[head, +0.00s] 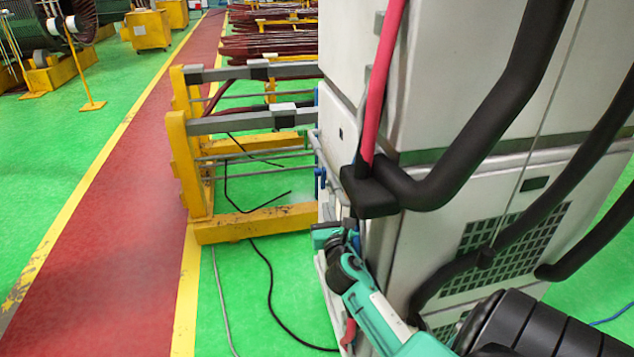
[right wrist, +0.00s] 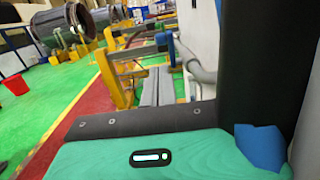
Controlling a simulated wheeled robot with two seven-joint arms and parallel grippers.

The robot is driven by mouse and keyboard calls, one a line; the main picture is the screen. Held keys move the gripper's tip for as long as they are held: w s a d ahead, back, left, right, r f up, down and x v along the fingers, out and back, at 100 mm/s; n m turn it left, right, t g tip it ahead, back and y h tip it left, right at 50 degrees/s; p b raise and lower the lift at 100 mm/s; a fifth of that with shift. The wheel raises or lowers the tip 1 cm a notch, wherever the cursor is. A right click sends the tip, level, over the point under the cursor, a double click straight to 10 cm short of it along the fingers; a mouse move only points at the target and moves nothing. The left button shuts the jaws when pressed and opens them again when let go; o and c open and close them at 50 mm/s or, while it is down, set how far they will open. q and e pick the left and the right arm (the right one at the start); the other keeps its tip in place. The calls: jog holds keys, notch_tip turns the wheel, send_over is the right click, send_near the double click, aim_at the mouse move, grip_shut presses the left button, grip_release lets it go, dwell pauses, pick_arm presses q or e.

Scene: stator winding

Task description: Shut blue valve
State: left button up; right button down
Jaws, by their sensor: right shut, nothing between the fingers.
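A small blue valve handle (head: 320,178) shows on the left side of the grey-white cabinet, just left of the black hose bracket. My right gripper (head: 328,237) is below it, close against the cabinet's lower left edge; it is shut and empty. It appears apart from the upper blue handle. A blue piece (right wrist: 260,148) lies at the right of my teal gripper body in the right wrist view; I cannot tell whether it is the same valve or whether I touch it. My left gripper is not in view.
The cabinet (head: 420,240) fills the right, with thick black hoses (head: 490,120) and a red hose (head: 383,75) in front. Yellow and grey racks (head: 250,225) stand behind it. Loose cables lie on the green floor; the red walkway (head: 110,220) is clear.

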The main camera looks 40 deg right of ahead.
jog(key=p, duration=0.3)
send_near(319, 174)
jog(key=x, duration=0.5)
jog(key=shift+w, duration=0.25)
jog(key=shift+w+d, duration=0.3)
jog(key=shift+w, duration=0.3)
jog(key=shift+w+d+r, duration=0.25)
jog(key=shift+w+r, duration=0.15)
jog(key=shift+r, duration=0.15)
jog(key=shift+w+d+r+p, duration=0.15)
jog(key=shift+w+d+p, duration=0.05)
jog(key=shift+w+p, duration=0.15)
jog(key=shift+r, duration=0.1)
